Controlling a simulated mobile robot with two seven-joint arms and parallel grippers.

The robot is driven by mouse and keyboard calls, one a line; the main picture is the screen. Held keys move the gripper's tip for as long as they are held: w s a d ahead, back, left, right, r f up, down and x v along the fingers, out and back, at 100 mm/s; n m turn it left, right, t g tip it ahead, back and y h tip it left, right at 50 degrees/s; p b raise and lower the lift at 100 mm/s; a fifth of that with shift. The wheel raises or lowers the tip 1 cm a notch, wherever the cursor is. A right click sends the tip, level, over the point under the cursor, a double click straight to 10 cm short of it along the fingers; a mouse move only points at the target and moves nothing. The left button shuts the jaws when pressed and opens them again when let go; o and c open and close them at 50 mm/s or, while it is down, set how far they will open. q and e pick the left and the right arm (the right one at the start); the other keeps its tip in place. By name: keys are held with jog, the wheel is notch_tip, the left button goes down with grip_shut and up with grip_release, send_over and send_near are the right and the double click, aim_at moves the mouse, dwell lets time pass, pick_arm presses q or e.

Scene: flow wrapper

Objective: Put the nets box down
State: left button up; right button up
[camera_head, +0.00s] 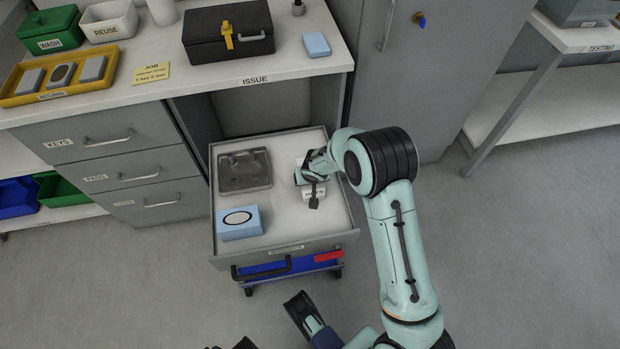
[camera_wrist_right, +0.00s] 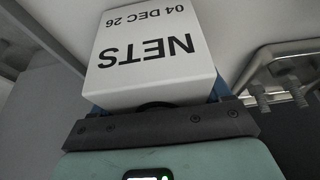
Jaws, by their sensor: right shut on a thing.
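The nets box (camera_wrist_right: 150,50) is white, with NETS and a date printed upside down in the right wrist view. My right gripper (camera_wrist_right: 160,125) is shut on it. In the head view, the right gripper (camera_head: 312,178) is over the right part of an open drawer (camera_head: 285,222), and the nets box (camera_head: 314,192) is mostly hidden under it. I cannot tell whether the box touches the drawer floor. Dark finger-like parts, seemingly of my left gripper (camera_head: 300,308), show at the bottom edge, cut off.
The worktop (camera_head: 300,65) overhangs behind; a grey cabinet (camera_head: 440,90) stands right.

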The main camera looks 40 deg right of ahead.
jog(key=shift+f, duration=0.15)
jog(key=o, duration=1.1)
jog(key=shift+c, duration=0.2)
pick_arm(q)
jog(key=shift+s+f, duration=0.35)
jog(key=shift+s, duration=0.05)
jog(key=shift+r, duration=0.1)
pick_arm(e)
jog(key=shift+r, duration=0.2)
jog(key=v, duration=0.3)
jog(key=shift+w+r+p, duration=0.1)
jog(key=shift+p, duration=0.3)
pick_arm(q)
jog(key=r, duration=0.1)
jog(key=d+r+p, duration=0.1)
jog(key=s+d+r, duration=0.1)
jog(key=shift+s+r+p, duration=0.1)
jog(key=shift+r+p, duration=0.25)
jog(key=shift+p, duration=0.05)
pick_arm(e)
jog(key=v, duration=0.9)
pick_arm(q)
jog(key=shift+a, duration=0.1)
